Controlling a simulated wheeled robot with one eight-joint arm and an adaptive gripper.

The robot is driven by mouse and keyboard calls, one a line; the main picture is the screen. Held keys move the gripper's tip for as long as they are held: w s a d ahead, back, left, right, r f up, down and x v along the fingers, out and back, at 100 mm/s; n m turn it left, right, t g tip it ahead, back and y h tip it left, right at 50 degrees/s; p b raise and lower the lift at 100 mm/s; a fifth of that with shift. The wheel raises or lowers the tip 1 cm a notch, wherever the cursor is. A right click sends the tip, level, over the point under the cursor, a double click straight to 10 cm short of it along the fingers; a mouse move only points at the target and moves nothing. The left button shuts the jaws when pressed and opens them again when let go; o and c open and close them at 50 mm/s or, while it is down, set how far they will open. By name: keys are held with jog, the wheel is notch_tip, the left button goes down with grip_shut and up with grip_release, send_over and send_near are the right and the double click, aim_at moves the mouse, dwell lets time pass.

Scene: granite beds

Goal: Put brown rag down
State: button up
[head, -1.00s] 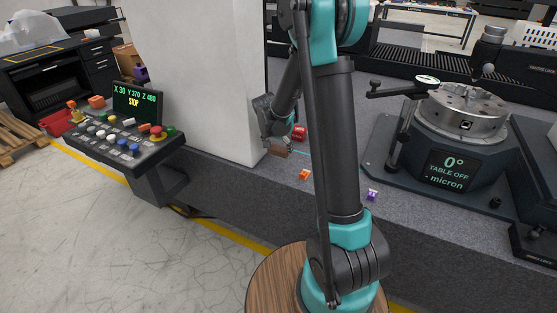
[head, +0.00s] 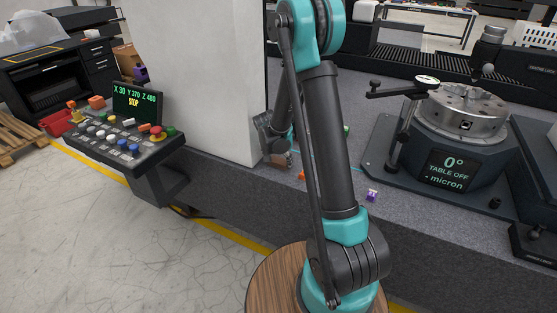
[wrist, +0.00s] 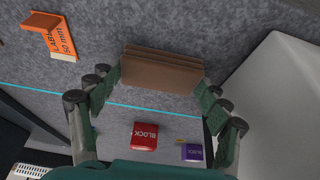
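The brown rag (wrist: 160,73) is a folded, layered strip between the fingertips of my gripper (wrist: 160,85) in the wrist view. Its two ends meet the finger pads, and the fingers are shut on it. In the head view my gripper (head: 276,147) is beside the white column, over the granite bed, with a small part of the rag (head: 282,160) showing below it. I cannot tell whether the rag touches the granite. My arm hides part of the area behind the gripper.
A red block (wrist: 145,136) and a purple block (wrist: 192,152) lie near the gripper. An orange label holder (wrist: 62,41) sits at upper left in the wrist view. The white column (head: 213,75) stands close by. A rotary table (head: 450,130) is to the right on the granite bed (head: 240,195).

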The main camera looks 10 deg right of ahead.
jog(key=o, duration=0.4)
jog(key=shift+r, duration=0.1)
jog(key=v, duration=1.2)
jog(key=s+d+n+y, duration=0.1)
jog(key=s+d+n, duration=0.1)
jog(key=s, duration=0.6)
jog(key=s+d+f+n, duration=0.1)
jog(key=s+d+n, duration=0.1)
jog(key=s, duration=0.7)
jog(key=s+d+n+y, duration=0.1)
jog(key=s+d+n, duration=0.2)
jog(key=s, duration=0.6)
jog(key=shift+s+d+f+t+y, duration=0.15)
jog(key=shift+s+f+t+y, duration=0.1)
jog(key=shift+f+t+y, duration=0.1)
